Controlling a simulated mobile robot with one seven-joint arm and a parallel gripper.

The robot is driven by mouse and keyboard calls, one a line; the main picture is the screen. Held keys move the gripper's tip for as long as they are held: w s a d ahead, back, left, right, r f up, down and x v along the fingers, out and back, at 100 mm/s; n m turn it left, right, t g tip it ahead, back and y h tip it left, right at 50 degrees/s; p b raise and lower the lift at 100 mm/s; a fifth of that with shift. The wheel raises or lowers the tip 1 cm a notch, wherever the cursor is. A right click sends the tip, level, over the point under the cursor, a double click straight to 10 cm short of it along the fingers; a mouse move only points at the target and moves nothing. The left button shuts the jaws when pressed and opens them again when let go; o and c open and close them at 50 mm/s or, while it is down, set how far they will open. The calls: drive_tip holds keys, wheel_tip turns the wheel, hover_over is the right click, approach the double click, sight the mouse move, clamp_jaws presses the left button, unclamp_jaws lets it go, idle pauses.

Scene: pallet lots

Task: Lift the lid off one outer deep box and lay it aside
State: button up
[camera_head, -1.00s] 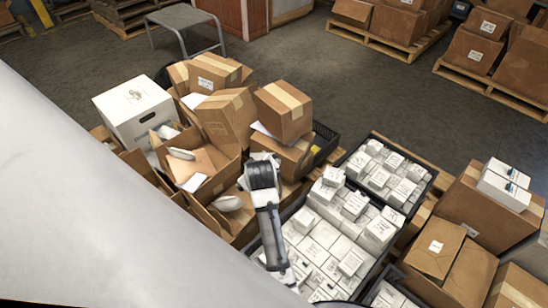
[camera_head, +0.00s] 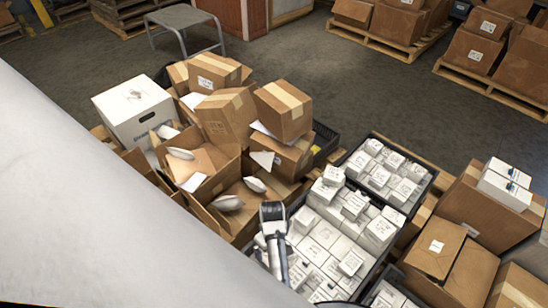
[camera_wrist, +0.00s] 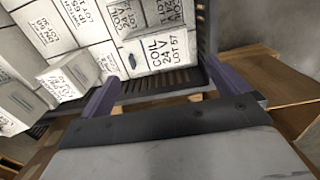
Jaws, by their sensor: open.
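A white box (camera_head: 138,112) with a closed white top and a dark handle slot stands at the back left of the piled goods. It is the only closed white deep box I can pick out; whether its top is a separate lid is too small to tell. My gripper (camera_wrist: 163,76) is open in the wrist view, one purple finger on each side. Between and beyond the fingers lies the edge of a black crate (camera_wrist: 165,97) holding white labelled cartons (camera_wrist: 158,50). Nothing is held. In the head view my arm hangs over that crate's left side, and its fingers cannot be made out.
Open brown boxes (camera_head: 215,205) with white pouches and papers stand between the white box and the crates. Closed cartons (camera_head: 284,110) are stacked behind. A second black crate (camera_head: 428,190) and more brown boxes (camera_head: 435,246) lie right.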

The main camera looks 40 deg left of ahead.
drive_tip(key=f, duration=0.5)
drive_tip(key=shift+d+f, duration=0.15)
drive_tip(key=shift+d, duration=0.05)
drive_tip(key=shift+w, duration=0.1)
drive_tip(key=c, duration=0.7)
